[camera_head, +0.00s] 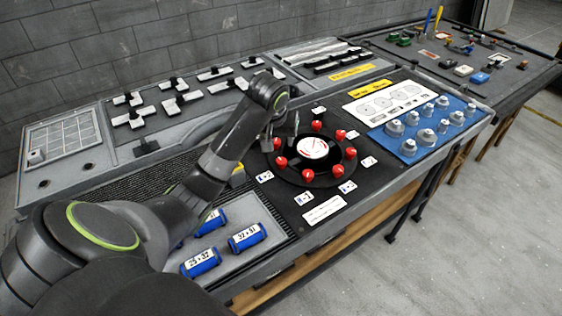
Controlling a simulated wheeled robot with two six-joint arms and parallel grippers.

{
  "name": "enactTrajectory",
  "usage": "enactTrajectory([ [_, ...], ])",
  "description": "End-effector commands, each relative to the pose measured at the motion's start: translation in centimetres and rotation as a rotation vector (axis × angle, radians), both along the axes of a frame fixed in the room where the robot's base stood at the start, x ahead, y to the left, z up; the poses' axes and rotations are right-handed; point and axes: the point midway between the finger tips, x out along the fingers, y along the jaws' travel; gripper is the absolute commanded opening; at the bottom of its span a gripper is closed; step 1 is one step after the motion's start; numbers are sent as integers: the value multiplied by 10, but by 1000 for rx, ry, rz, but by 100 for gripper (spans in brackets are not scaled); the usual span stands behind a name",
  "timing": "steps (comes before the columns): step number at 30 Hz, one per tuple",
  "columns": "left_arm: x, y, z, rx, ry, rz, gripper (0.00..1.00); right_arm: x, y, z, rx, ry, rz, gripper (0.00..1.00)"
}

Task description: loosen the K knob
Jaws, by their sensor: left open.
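Several red knobs stand in a ring around a white round dial (313,148) on a black round plate (323,180). They include a front knob (308,175), a right knob (351,153), a back knob (316,125) and a left knob (277,143). Small white cards lie around the ring, but their letters are too small to read, so I cannot tell which knob is K. My left gripper (281,131) is open and points down over the back left of the ring, close to the left knob. I cannot tell whether it touches it. My right gripper is not in view.
Blue labelled cylinders (248,237) lie in a tray at the front left. Grey knobs (425,137) stand on a blue mat (449,105) at the right. Black-handled parts (174,84) fill the back panel. A second table (522,80) with small parts stands far right.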

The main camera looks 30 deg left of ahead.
Motion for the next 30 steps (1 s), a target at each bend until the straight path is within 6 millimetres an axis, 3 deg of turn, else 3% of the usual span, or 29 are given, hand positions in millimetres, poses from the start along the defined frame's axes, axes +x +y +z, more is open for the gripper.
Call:
enactTrajectory([
  [5,13,6,-39,-3,9,4,52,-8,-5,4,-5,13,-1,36],
  [12,31,13,-84,-3,8,1,52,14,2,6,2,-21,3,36],
  [16,38,16,-104,-2,8,2,52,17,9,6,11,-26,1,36],
  [22,46,19,-123,-1,5,1,52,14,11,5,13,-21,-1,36],
  [30,49,20,-129,-1,4,0,52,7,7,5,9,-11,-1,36],
])
